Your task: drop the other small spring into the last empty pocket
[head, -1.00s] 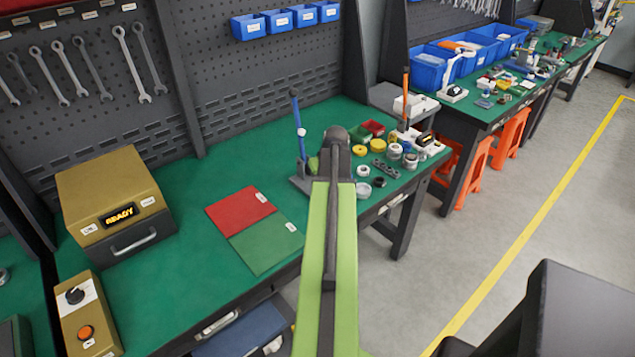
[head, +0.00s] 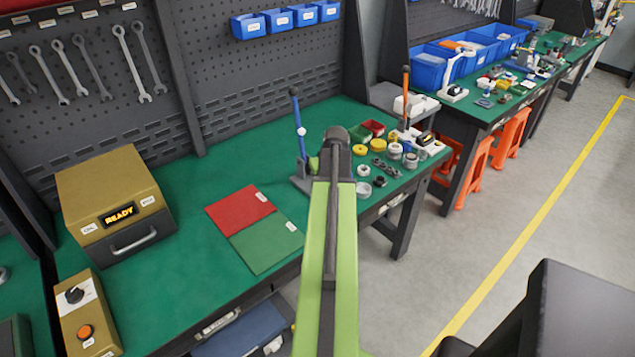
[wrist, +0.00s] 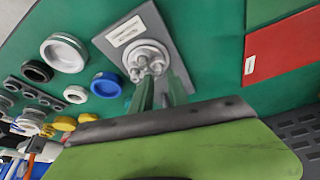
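In the wrist view, a grey labelled plate (wrist: 128,31) carries a round metal holder (wrist: 148,50) with several small metal cylinders on it. I cannot tell springs from pockets at this size. My gripper (wrist: 160,82) has its two green fingers at the near side of this holder, with their tips close to the cylinders. A gap shows between the fingers, but whether a spring is held there is unclear. In the head view, my green arm covers the gripper and the holder. A grey stand with a blue and black post (head: 301,135) shows just left of the arm.
In the wrist view, a white ring (wrist: 64,52), a black ring (wrist: 37,71) and a blue ring (wrist: 106,85) lie left of the holder. In the head view, a red mat (head: 240,209), a green mat (head: 268,243) and a gold READY box (head: 115,207) are to the left.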

